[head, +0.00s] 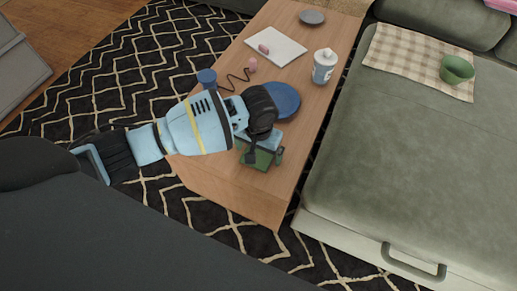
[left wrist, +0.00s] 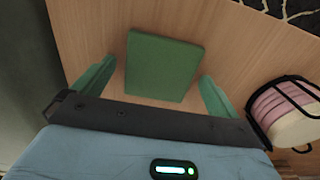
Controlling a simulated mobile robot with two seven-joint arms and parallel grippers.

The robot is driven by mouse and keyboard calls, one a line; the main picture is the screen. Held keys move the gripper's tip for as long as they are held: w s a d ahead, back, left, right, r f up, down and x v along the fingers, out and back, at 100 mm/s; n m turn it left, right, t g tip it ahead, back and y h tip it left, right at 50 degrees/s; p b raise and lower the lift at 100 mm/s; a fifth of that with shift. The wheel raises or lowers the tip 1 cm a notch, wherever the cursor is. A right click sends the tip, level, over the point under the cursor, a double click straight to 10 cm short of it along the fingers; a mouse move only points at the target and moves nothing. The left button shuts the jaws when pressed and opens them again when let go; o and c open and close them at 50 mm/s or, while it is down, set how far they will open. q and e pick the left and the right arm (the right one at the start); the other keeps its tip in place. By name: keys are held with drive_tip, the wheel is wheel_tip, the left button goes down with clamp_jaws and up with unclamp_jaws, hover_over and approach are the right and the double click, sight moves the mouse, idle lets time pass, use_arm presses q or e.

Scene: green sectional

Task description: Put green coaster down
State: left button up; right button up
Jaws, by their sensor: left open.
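The green coaster (left wrist: 163,66) is a flat square on the wooden table (left wrist: 245,50). In the left wrist view it lies between the two green-padded fingers of my left gripper (left wrist: 157,76), with a gap on each side. The gripper is open and holds nothing. In the head view the left gripper (head: 264,154) is low over the near end of the table, and the green coaster (head: 261,160) shows partly beneath it. My right gripper is in neither view.
A black wire holder with pink round pieces (left wrist: 278,103) stands close to the gripper. The green sofa (head: 400,150) borders the table.

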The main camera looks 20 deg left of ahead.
sight(259, 155)
use_arm(q)
wheel_tip(259, 155, up, 12)
drive_tip(key=p, duration=0.5)
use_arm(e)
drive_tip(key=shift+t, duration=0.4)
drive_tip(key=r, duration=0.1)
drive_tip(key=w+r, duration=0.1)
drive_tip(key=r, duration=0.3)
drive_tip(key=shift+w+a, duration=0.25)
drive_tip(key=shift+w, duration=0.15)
use_arm(q)
drive_tip(key=shift+d, duration=0.1)
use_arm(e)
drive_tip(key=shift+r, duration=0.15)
